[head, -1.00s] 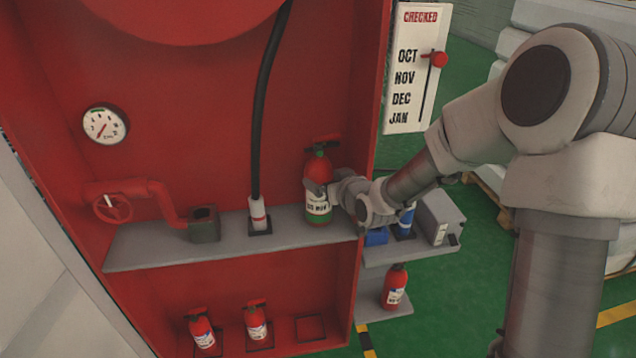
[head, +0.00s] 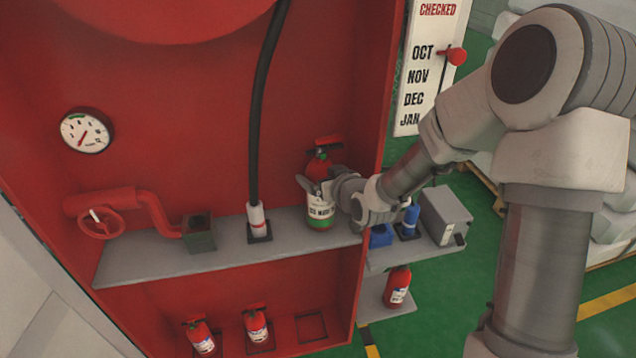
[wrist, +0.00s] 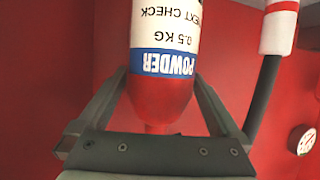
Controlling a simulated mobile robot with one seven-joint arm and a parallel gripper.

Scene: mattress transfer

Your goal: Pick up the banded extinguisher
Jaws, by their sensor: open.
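A red extinguisher (head: 320,208) stands upright on the grey shelf inside the red cabinet. Its white label has a green band at the bottom in the head view. In the wrist view the same extinguisher (wrist: 163,95) appears upside down, with a blue POWDER band on its label. My gripper (head: 320,187) is at its upper body, coming from the right. In the wrist view the open fingers of my gripper (wrist: 163,84) lie on either side of the extinguisher, close to it. Whether either finger touches it cannot be told.
The grey shelf (head: 150,262) also holds a hose nozzle (head: 258,222) and a dark square holder (head: 199,233). Small extinguishers stand below, at left (head: 199,338), middle (head: 256,326) and right (head: 398,288). A side shelf holds a grey box (head: 446,216), a blue bottle (head: 410,217) and a blue item (head: 381,235).

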